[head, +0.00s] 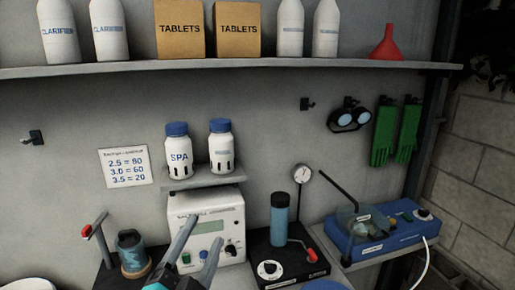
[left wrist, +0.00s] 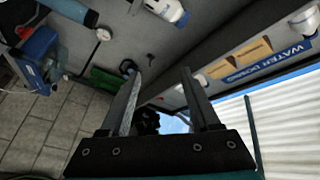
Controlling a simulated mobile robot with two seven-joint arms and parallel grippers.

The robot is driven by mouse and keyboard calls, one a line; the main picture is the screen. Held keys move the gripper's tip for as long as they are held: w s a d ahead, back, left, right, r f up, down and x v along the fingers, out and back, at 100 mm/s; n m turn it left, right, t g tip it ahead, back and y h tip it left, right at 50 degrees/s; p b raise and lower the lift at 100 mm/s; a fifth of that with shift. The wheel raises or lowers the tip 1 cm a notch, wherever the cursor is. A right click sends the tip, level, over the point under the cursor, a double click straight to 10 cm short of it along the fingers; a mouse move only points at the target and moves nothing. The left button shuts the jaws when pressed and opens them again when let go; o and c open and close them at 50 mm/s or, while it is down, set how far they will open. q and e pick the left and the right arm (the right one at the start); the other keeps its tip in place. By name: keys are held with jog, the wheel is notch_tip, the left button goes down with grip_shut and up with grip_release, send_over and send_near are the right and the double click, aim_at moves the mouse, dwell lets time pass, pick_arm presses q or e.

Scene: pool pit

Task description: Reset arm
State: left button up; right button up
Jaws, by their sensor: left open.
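My left gripper (head: 194,252) is at the bottom of the head view, in front of a white box with a display and knobs (head: 206,222). Its two fingers stand apart with nothing between them. In the left wrist view the fingers of this gripper (left wrist: 165,85) are also spread and empty, with the shelf and wall beyond. My right gripper is not in either view.
A wall shelf (head: 230,68) holds white bottles, TABLETS boxes (head: 181,28) and a red funnel (head: 386,43). Two blue-capped bottles (head: 221,148) stand on a small ledge. A black unit (head: 290,262) and a blue device (head: 385,228) are right of the gripper.

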pick_arm(q)
jog(key=s+a+f+n+g+y, duration=0.2)
jog(key=a+f+n+g+y, duration=0.25)
jog(key=f, duration=0.55)
jog(key=s+a+f+n+g, duration=0.3)
jog(key=s+f+n+g, duration=0.3)
jog(key=s+f+g, duration=0.85)
jog(key=s+f+t+b, duration=0.1)
jog(key=s+f+b, duration=0.2)
jog(key=f, duration=1.2)
jog(key=s+f+t+b, duration=0.1)
jog(key=s+f+b, duration=0.25)
jog(key=f, duration=1.25)
jog(key=s+a+f+b, duration=0.1)
jog(key=s+f+b, duration=0.2)
jog(key=s+f, duration=0.4)
jog(key=s+a+f+g+b, duration=0.1)
jog(key=s+f+b, duration=0.2)
jog(key=s+f, duration=0.4)
notch_tip(320, 180, down, 6)
jog(key=shift+s+r+h, duration=0.25)
jog(key=shift+h, duration=0.1)
jog(key=shift+a+m, duration=0.1)
jog(key=shift+m, duration=0.15)
